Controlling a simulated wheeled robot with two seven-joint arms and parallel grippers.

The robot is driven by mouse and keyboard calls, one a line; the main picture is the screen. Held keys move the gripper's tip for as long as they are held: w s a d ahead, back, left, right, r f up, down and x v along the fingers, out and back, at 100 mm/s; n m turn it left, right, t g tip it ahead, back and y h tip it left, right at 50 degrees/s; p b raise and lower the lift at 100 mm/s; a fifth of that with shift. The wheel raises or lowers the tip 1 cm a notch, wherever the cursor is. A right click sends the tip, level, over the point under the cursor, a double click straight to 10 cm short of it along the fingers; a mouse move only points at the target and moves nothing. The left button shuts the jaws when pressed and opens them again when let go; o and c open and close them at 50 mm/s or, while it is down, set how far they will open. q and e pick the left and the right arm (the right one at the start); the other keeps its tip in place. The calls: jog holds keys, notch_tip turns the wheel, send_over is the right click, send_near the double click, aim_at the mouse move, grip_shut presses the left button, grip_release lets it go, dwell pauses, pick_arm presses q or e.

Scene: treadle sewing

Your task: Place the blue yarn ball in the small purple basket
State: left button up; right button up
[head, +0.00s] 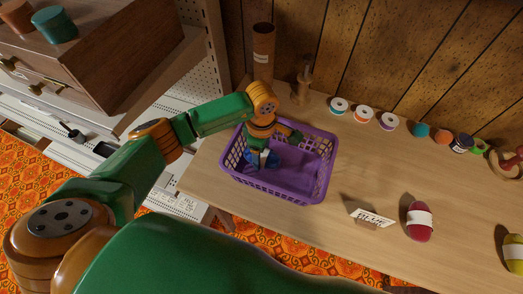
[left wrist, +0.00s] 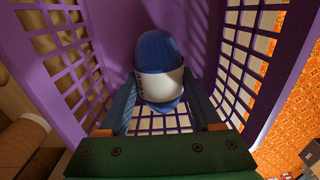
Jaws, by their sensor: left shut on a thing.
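The purple basket (head: 320,172) stands on the wooden table in the head view, and its lattice walls (left wrist: 240,70) fill much of the left wrist view. My left gripper (head: 262,158) reaches down inside the basket, toward its left part. It is shut on the blue yarn ball (left wrist: 158,58), which has a white label band and sits between the two fingers in the left wrist view. In the head view the blue yarn (head: 250,158) is partly hidden by the gripper. I cannot tell whether the ball touches the basket floor. My right gripper is not in view.
A "BLUE" sign card (head: 371,217) stands right of the basket, near a red yarn ball (head: 419,221) and a yellow one (head: 513,253). Thread spools (head: 363,114) line the back. A brown cardboard tube (head: 263,50) and a wooden drawer cabinet (head: 110,50) stand behind and left.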

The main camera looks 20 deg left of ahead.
pick_arm(q)
jog(key=shift+f, duration=0.4)
jog(key=o, duration=0.9)
jog(key=shift+b, duration=0.35)
jog(key=o, duration=0.4)
